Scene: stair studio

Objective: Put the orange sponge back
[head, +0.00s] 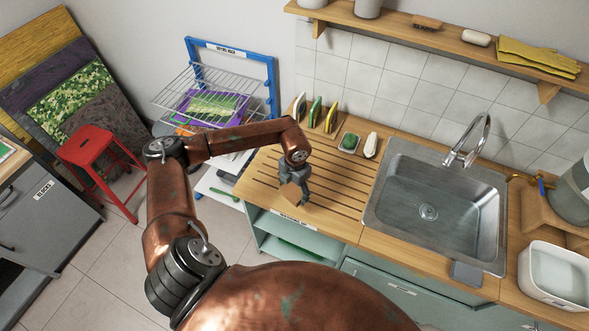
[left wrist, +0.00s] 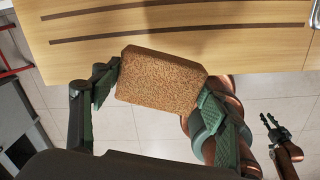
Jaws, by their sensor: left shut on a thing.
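The orange sponge (left wrist: 160,80) is a speckled orange-brown block. My left gripper (left wrist: 158,92) is shut on it, one finger at each end. In the head view, the left gripper (head: 293,180) points down over the slatted wooden drainboard (head: 338,180), with part of the sponge (head: 290,194) showing below it. In the left wrist view the sponge overlaps the counter's edge; whether it touches the wood is unclear. My right gripper (left wrist: 272,128) shows small at the right of that view, fingers apart and empty.
Several upright sponges or pads (head: 315,112) stand at the drainboard's back. A green scrubber (head: 349,142) and a white item (head: 371,145) lie beside the sink (head: 430,205). A wire rack (head: 205,97) stands left, a red stool (head: 90,150) farther left. The wall shelf (head: 400,20) runs above.

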